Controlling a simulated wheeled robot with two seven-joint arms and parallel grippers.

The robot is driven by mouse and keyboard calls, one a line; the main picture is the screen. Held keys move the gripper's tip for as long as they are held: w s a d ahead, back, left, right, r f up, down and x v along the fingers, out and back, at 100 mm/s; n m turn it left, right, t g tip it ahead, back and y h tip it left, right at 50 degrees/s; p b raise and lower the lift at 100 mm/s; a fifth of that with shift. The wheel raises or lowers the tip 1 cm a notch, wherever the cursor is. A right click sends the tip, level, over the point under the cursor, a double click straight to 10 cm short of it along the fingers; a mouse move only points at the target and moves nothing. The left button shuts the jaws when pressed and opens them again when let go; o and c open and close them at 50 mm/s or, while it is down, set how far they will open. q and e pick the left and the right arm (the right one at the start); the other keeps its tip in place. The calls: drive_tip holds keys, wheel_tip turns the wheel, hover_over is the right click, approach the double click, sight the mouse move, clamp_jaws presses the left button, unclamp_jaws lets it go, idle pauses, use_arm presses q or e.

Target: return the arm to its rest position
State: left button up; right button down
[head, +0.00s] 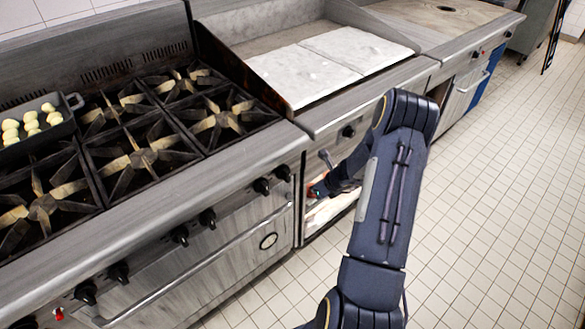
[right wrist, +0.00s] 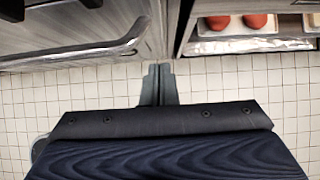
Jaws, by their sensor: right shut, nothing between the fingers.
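My right arm (head: 392,200) rises from the bottom of the head view and bends down to the left at its top. Its far end reaches in front of the open compartment under the griddle. The right gripper (right wrist: 158,84) shows at the middle of the right wrist view, with its two fingers together and nothing between them. Tiled floor lies behind the fingers, between two cabinet fronts. In the head view the fingertips are hard to make out. My left arm and gripper are not in view.
An oven handle (right wrist: 90,58) is left of the fingers. On the right, an open compartment holds red round items (right wrist: 255,20) on a pale tray (right wrist: 235,46). The stove (head: 150,215) has a pan (head: 67,122) of pale round pieces. Tiled floor (head: 500,200) is clear at right.

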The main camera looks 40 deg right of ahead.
drive_tip(key=shift+r, duration=0.1)
drive_tip(key=a+r+n+t+y, duration=0.1)
drive_tip(key=a+r+n+y, duration=0.1)
drive_tip(key=a+r+n, duration=0.85)
drive_tip(key=a+r+n+y, duration=0.2)
drive_tip(key=a+r+n, duration=0.45)
drive_tip(key=r, duration=0.65)
drive_tip(key=s+a+r+n+g+y, duration=0.1)
drive_tip(key=s+a+r+n, duration=0.2)
drive_tip(key=s+a+n, duration=0.25)
drive_tip(key=s+a+r+n, duration=0.3)
drive_tip(key=s+a+n, duration=0.1)
drive_tip(key=s+a, duration=0.25)
drive_tip(key=s+a+f+n+g+h, duration=0.1)
drive_tip(key=s+f+n, duration=0.1)
drive_tip(key=s+n, duration=0.5)
drive_tip(key=s, duration=0.3)
drive_tip(key=shift+n, duration=0.35)
drive_tip(key=shift+a+f, duration=0.1)
